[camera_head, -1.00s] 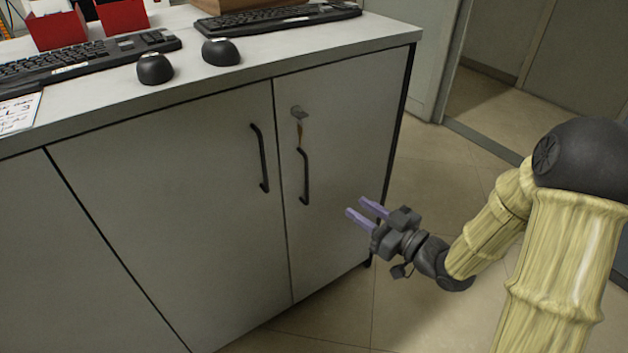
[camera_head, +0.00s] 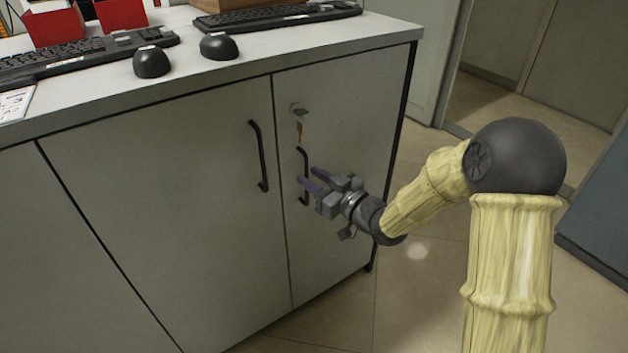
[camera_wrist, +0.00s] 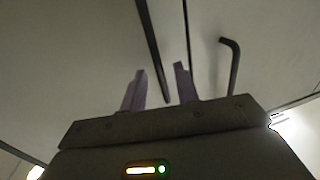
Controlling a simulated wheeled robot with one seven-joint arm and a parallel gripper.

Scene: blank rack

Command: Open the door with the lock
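The right cabinet door (camera_head: 345,215) is shut, with a black bar handle (camera_head: 304,160) near its left edge. Above the handle is a grey lock (camera_head: 299,108) with a key (camera_head: 299,132) hanging below it. My gripper (camera_head: 307,178) is in front of the handle's lower half, its two purple fingers pointing left and hiding part of the bar. In the wrist view, the fingers (camera_wrist: 158,85) are spread apart. A dark handle bar (camera_wrist: 152,45) runs between their tips in the picture; whether either finger touches it is unclear. The lock is not identifiable there.
The left cabinet door (camera_head: 150,200) is shut and has its own black handle (camera_head: 259,157). The cabinet top (camera_head: 290,50) holds keyboards, two black mice (camera_head: 219,46) and red boxes (camera_head: 122,14). Floor to the right of the cabinet (camera_head: 420,300) is clear.

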